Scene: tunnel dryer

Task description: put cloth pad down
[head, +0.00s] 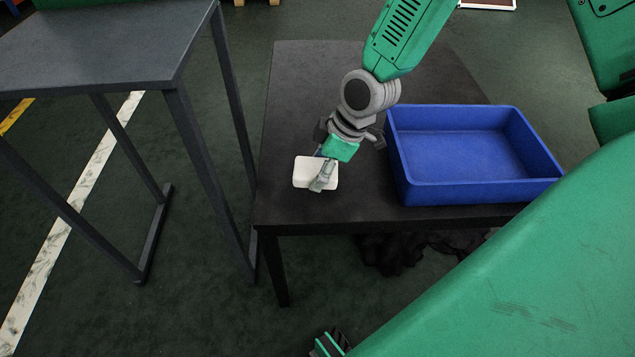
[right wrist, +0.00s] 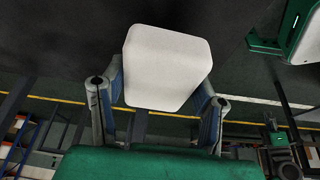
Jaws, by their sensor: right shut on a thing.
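The cloth pad (head: 304,172) is a white, rounded rectangular block in the head view, at the left front part of the black table (head: 300,110). My right gripper (head: 322,176) is shut on it. The right wrist view shows the pad (right wrist: 167,68) between the two fingers, sticking out past their tips. I cannot tell whether the pad touches the table top or is just above it. The fingers hide part of the pad's right side in the head view.
An empty blue bin (head: 470,190) stands on the table, right of the pad. A grey table (head: 100,45) stands to the left, with a gap between. Dark crumpled material (head: 390,252) lies below the black table. The table top left of and behind the pad is clear.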

